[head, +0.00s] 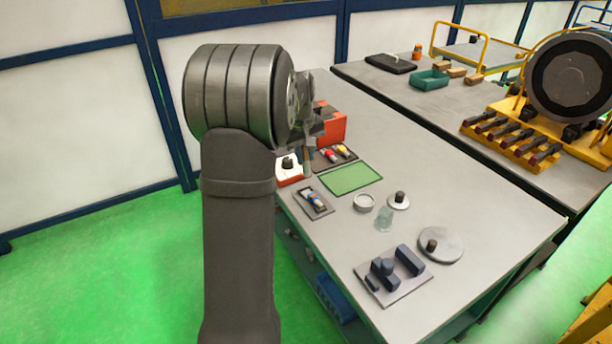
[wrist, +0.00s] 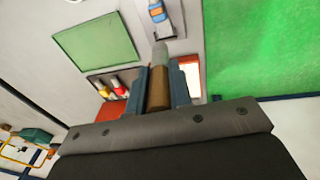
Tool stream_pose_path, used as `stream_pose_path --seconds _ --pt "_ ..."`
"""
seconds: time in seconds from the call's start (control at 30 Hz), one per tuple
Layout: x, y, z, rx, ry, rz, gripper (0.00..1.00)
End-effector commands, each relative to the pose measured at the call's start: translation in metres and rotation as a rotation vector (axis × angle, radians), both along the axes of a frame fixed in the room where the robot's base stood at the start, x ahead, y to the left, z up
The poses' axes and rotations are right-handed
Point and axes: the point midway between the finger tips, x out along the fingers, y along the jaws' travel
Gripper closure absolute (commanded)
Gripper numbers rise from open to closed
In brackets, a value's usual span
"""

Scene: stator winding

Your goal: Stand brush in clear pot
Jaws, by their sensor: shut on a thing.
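The clear pot (head: 384,218) is a small, pale, see-through vessel standing upright on the grey table in the head view, right of the green mat. My gripper (head: 308,163) is over the far left part of the table, well apart from the pot. In the wrist view my gripper (wrist: 159,82) is shut on the brush (wrist: 158,92), with its brown shaft between the two blue-grey fingers. The brush's pale grey end (wrist: 160,53) sticks out past the fingertips. In the head view the brush is mostly hidden by my arm and gripper. The pot is not clear in the wrist view.
The green mat (head: 351,179) lies between my gripper and the pot. A ring-shaped dish (head: 364,202) and a small knobbed disc (head: 399,201) stand close to the pot. A plate with dark blue blocks (head: 408,260) and a larger disc (head: 445,246) are nearer the front.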

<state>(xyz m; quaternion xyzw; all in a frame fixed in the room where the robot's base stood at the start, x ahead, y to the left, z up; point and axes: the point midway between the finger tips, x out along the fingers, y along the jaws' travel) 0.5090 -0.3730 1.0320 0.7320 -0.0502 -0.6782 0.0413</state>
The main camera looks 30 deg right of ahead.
Motion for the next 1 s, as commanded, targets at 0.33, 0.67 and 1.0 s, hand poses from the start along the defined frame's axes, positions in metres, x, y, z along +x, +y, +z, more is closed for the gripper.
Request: stream_pose_path --seconds 0.33,0.67,1.0 --pt "-0.069 -0.064 0.010 0.048 0.018 -0.194 1.00" --pt "-0.175 -0.129 0.025 0.124 0.035 -0.455 1.00" --pt "-0.205 -0.142 0.025 0.147 0.039 -0.527 1.00"
